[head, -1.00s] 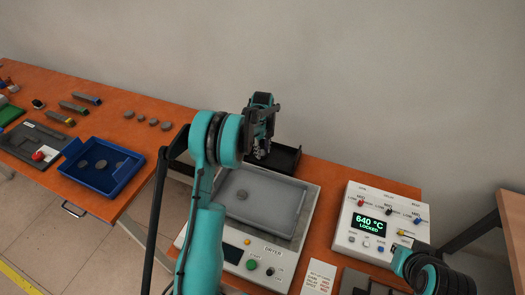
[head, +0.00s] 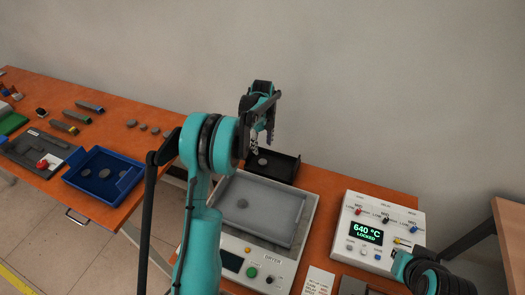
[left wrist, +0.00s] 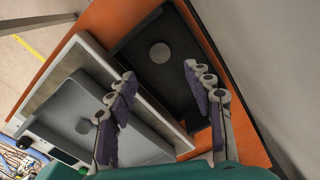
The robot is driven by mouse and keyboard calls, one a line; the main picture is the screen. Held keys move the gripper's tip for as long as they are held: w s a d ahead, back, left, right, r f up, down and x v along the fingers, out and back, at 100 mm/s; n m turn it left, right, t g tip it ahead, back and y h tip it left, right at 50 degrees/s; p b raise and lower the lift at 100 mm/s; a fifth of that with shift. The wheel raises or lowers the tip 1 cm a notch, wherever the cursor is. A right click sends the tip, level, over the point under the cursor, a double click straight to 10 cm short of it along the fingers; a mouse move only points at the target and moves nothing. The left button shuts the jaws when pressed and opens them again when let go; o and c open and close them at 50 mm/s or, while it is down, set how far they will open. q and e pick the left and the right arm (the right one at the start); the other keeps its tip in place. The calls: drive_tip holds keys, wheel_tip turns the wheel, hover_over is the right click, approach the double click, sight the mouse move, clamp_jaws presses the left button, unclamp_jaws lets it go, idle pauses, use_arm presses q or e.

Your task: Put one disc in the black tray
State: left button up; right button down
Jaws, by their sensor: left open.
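The black tray (head: 288,167) stands behind the dryer, by the wall. A grey disc (head: 262,162) lies flat in it, and the disc also shows in the left wrist view (left wrist: 160,53) inside the black tray (left wrist: 150,90). My left gripper (head: 262,146) is open and empty above the black tray, its fingers apart and clear of the disc. Another grey disc (head: 242,203) lies on the dryer's grey pan (head: 270,222). My right arm shows at the lower right; its gripper is out of view.
The dryer (head: 262,262) stands in front of the black tray. A control box (head: 375,232) reading 640 °C LOCKED is to the right. A blue tray (head: 118,180) with several discs is on the left, with loose grey pieces (head: 143,127) behind it.

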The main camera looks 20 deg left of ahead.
use_arm(q)
drive_tip(key=s+d+r+n+t, duration=0.2)
drive_tip(key=s+d+r+n, duration=0.3)
drive_tip(key=r, duration=0.3)
drive_tip(key=s+d+r+n+t, duration=0.1)
drive_tip(key=s+d+r+n, duration=0.35)
drive_tip(key=s+r, duration=0.3)
drive_tip(key=s+d+f+n+t, duration=0.1)
drive_tip(key=s+d+n+t, duration=0.1)
drive_tip(key=s+n, duration=0.4)
drive_tip(key=s+d+f+n+t, duration=0.1)
drive_tip(key=s+d+n+t, duration=0.1)
drive_tip(key=s+n, duration=0.5)
drive_tip(key=s+d, duration=0.1)
drive_tip(key=s, duration=0.3)
drive_tip(key=shift+f, duration=0.2)
